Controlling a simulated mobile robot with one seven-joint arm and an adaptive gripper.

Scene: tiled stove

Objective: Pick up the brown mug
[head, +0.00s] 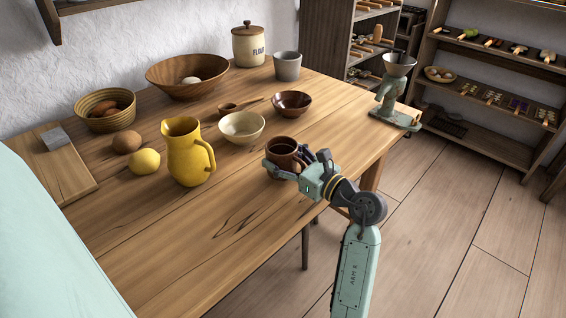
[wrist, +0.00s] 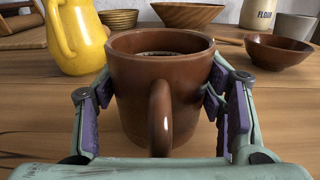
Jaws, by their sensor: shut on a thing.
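The brown mug (head: 283,153) stands upright near the right front edge of the wooden table, with my gripper (head: 286,165) around it. In the wrist view the brown mug (wrist: 140,75) fills the middle, its handle pointing towards the camera. A dark content shows inside its rim. My gripper (wrist: 160,105) is shut on the mug's body, one finger on each side. I cannot tell whether the mug's base touches the table.
A yellow pitcher (head: 187,155) and a cream bowl (head: 241,127) stand left of and behind the mug. A dark brown bowl (head: 291,103) is behind it. A green grinder (head: 393,95) stands at the table's right corner. The table front (head: 190,235) is clear.

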